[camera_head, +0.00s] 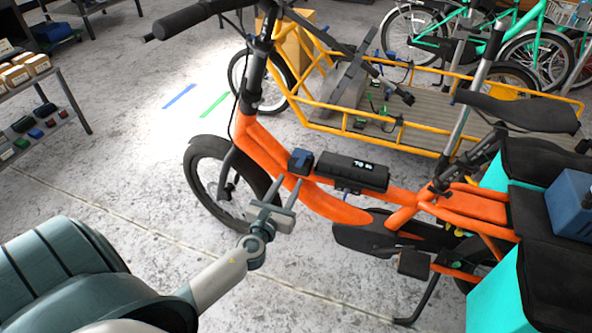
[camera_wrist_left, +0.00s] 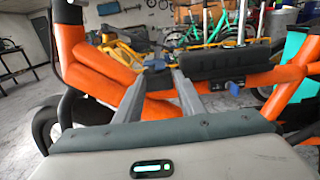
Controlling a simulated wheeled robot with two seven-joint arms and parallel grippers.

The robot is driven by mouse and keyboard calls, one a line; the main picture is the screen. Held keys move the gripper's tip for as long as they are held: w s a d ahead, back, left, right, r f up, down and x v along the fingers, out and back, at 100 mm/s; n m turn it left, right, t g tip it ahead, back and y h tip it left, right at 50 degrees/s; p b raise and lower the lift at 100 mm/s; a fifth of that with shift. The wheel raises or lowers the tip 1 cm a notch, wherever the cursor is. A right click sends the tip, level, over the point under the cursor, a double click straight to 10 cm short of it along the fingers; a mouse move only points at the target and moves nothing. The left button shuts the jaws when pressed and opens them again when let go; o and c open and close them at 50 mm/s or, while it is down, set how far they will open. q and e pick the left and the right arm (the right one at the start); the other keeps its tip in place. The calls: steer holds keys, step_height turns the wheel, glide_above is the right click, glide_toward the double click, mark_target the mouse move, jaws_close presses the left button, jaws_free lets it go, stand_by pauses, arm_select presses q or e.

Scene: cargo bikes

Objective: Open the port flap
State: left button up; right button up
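An orange cargo bike (camera_head: 325,203) stands in front of me. A dark battery pack (camera_head: 352,171) with a small lit display sits on its frame. A small dark-blue block (camera_head: 301,161) is at the pack's left end; it also shows in the left wrist view (camera_wrist_left: 155,65). I cannot make out for certain which part is the port flap, or whether it is open. My right gripper is out of view.
A yellow cargo bike (camera_head: 345,132) with a flat bed stands behind. Teal panniers (camera_head: 497,300) and a blue box (camera_head: 572,205) are at the right. A shelf (camera_head: 70,100) with small boxes stands at the left. The floor left of the front wheel is clear.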

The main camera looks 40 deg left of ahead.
mark_target(300, 157)
arm_select(q)
steer(key=x, duration=0.6)
steer(key=shift+w, duration=0.35)
jaws_close()
